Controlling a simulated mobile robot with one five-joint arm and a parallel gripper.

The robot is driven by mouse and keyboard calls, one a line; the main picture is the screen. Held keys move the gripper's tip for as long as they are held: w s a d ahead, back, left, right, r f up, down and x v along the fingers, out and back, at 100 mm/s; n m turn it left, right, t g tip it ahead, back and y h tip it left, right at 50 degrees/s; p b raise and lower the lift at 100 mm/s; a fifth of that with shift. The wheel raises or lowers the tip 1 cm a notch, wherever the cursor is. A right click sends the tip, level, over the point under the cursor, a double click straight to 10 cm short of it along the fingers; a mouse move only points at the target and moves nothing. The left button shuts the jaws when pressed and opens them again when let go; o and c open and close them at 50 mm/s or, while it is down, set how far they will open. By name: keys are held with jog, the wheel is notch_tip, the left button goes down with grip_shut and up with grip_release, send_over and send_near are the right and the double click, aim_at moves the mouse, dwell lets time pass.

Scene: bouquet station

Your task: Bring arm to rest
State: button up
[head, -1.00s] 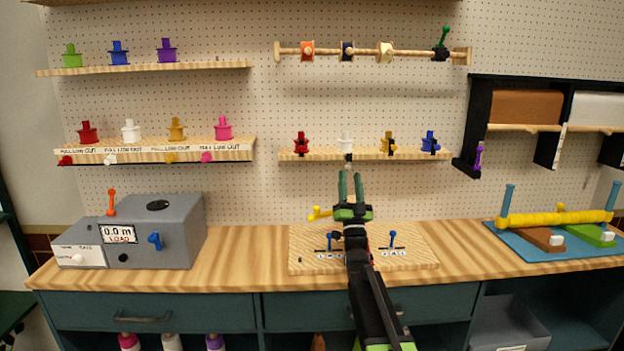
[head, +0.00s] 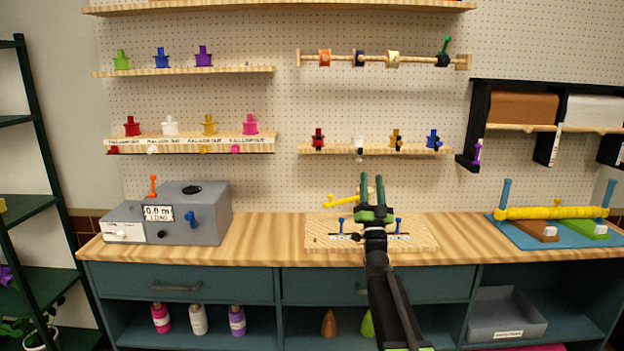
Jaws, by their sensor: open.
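My gripper (head: 372,188) is in the head view, right of the middle. Its two green fingers point up and stand apart, with nothing between them. My arm reaches up from the bottom edge. The gripper is in front of a wooden board (head: 320,240) on the counter and hides part of it. The board carries blue-topped levers (head: 341,226) and a yellow lever (head: 342,201). I cannot tell how far the gripper is from the board.
A grey machine (head: 205,220) stands on the counter (head: 262,235) at left. A blue mat (head: 540,242) with a yellow roll (head: 553,213) lies at right. A low shelf (head: 375,150) holds several coloured pieces behind the gripper. The counter between machine and board is clear.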

jog(key=s+a+f+n+g+p, duration=0.1)
jog(key=s+f+g+p, duration=0.4)
jog(key=f+g, duration=0.4)
jog(key=s+f+n+g+p, duration=0.1)
jog(key=s+f+g+p, duration=0.3)
jog(key=f+g, duration=0.5)
jog(key=s+f+n+g, duration=0.1)
jog(key=s+f+g, duration=0.3)
jog(key=s+f, duration=0.3)
jog(key=s+f+n+g, duration=0.1)
jog(key=s+f+g, duration=0.4)
jog(key=s, duration=1.2)
jog(key=shift+s+f+n+g, duration=0.3)
jog(key=shift+s+f, duration=0.1)
jog(key=shift+f, duration=0.5)
